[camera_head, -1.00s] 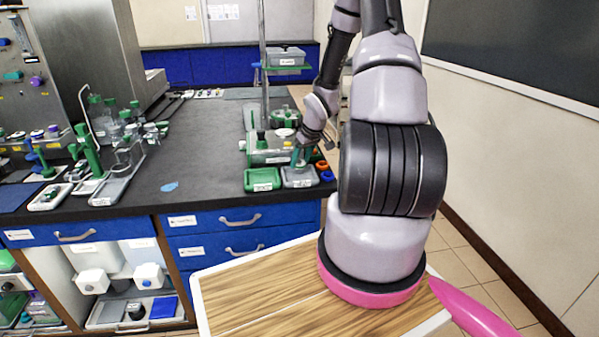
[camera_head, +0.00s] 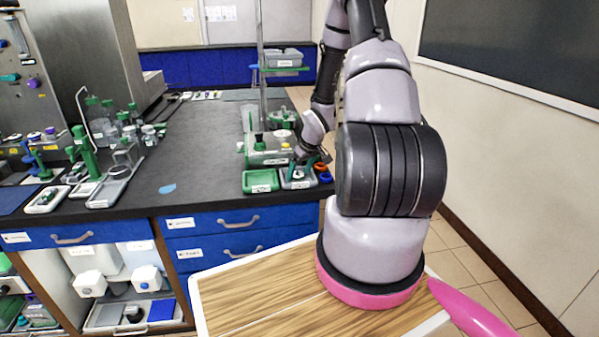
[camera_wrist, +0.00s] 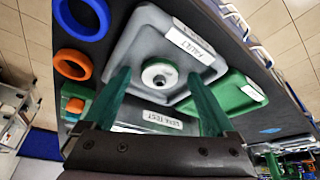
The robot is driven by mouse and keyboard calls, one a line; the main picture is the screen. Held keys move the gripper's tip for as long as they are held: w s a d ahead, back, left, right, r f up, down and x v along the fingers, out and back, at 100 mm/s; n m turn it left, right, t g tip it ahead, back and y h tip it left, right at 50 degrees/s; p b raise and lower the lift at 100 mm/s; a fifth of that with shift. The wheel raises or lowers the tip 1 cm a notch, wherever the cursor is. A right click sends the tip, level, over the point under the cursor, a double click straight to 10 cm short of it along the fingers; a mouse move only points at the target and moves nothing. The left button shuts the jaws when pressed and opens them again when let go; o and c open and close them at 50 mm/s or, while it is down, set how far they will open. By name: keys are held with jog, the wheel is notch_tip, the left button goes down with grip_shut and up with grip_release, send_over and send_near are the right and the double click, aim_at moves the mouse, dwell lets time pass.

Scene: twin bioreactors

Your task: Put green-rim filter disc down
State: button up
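In the head view my gripper (camera_head: 302,168) is low over the grey tray (camera_head: 298,184), at the bench's front right. It hides the disc there.
A green tray (camera_head: 260,181) sits left of the grey one. An orange ring (camera_wrist: 73,64) and a blue ring (camera_wrist: 82,15) lie beside the grey tray. A LEAK TEST unit (camera_head: 268,158) stands behind.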

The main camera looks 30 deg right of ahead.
jog(key=s+a+r+m+h, duration=0.1)
jog(key=s+r, duration=0.3)
jog(key=r, duration=0.6)
jog(key=s+a+r+m+h, duration=0.1)
jog(key=s+a+r, duration=0.15)
jog(key=r, duration=0.75)
jog(key=s+a+r+m+h, duration=0.1)
jog(key=s+r, duration=0.3)
jog(key=r, duration=0.6)
jog(key=s+a+r+m+t+y, duration=0.2)
jog(key=s+a+r+m+y, duration=0.2)
jog(key=s+a+r, duration=0.7)
jog(key=s+r, duration=0.2)
jog(key=s, duration=0.2)
jog(key=shift+s+a+r+t, duration=0.15)
jog(key=shift+s+r+t, duration=0.1)
jog(key=shift+r+t, duration=0.05)
